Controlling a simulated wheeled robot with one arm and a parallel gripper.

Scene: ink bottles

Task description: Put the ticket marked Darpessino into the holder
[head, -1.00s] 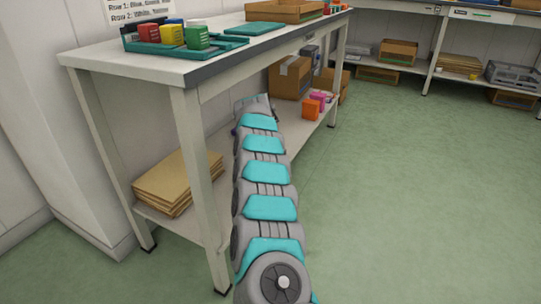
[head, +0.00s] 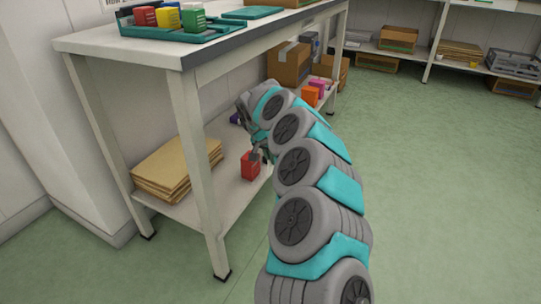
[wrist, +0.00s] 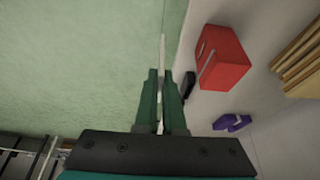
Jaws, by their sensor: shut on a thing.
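In the wrist view my gripper (wrist: 161,100) is shut on a thin white card (wrist: 162,50), seen edge on. It looks like a ticket, but no writing on it can be read. In the head view my gripper (head: 258,154) is low over the lower shelf, beside a red box (head: 249,167). The red box (wrist: 222,58) is right of the fingertips in the wrist view, apart from the card, with a thin grey strip on its side. A small black piece (wrist: 188,85) lies between the fingers and the box. I cannot tell which thing is the holder.
The lower shelf (head: 215,200) also bears brown envelopes (head: 165,180), a purple thing (wrist: 232,122), orange and pink boxes (head: 310,95) and cartons (head: 290,65). A table leg (head: 190,140) stands in front. The worktop above limits height. The green floor at right is clear.

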